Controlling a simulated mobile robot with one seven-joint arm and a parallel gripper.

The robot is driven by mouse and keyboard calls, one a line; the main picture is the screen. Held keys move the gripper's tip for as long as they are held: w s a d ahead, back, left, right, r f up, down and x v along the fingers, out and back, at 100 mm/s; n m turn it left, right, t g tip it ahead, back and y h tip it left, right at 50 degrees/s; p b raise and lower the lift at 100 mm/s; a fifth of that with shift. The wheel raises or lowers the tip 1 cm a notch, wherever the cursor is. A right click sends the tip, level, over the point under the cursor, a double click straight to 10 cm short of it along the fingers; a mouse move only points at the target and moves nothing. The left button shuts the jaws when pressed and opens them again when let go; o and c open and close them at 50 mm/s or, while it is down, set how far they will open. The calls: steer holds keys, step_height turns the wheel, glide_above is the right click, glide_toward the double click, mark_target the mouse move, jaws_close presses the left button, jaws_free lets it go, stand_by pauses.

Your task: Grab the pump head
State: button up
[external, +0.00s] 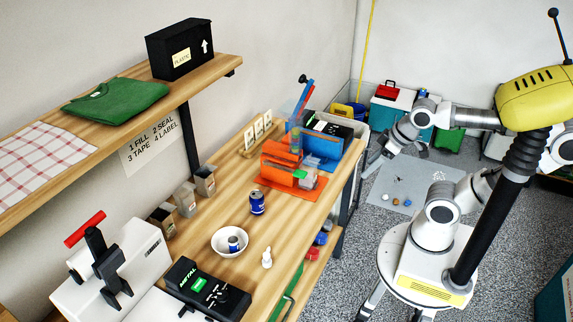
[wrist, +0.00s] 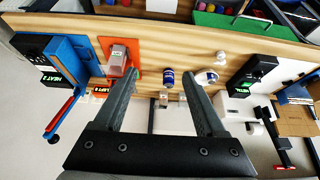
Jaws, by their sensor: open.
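The pump head (external: 267,259) looks like a small white nozzle-shaped piece standing on the wooden bench near its front edge, right of the white bowl (external: 229,243). In the wrist view a small white piece near the bowl appears to be the pump head (wrist: 221,57). My gripper (external: 377,158) is off the bench's far right end in the external view, well away from the pump head. In the wrist view my gripper (wrist: 159,76) has its two fingers wide apart with nothing held. The pump head lies outside them, to the right.
A blue can (external: 257,202) stands on the bench behind the bowl, which holds another small can. An orange fixture (external: 285,165) and blue machine stand at the far end. A black METAL device (external: 205,290) is nearer. A shelf (external: 130,75) overhangs the wall side.

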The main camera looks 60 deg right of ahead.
steer(key=w+a+r+n+g, duration=0.2)
steer(key=w+a+n, duration=0.2)
steer(key=w+n, duration=0.3)
steer(key=n+g, duration=0.4)
steer(key=n, duration=0.9)
glide_above(267, 254)
steer(key=w, duration=0.1)
step_height(267, 254, down, 12)
steer(key=shift+n, duration=0.3)
step_height(267, 254, down, 12)
steer(key=shift+d+r, duration=0.1)
steer(key=shift+d, duration=0.05)
steer(key=shift+s+f, duration=0.2)
steer(key=shift+f, duration=1.15)
steer(key=shift+s+f, duration=0.2)
steer(key=shift+f, duration=1.15)
jaws_close()
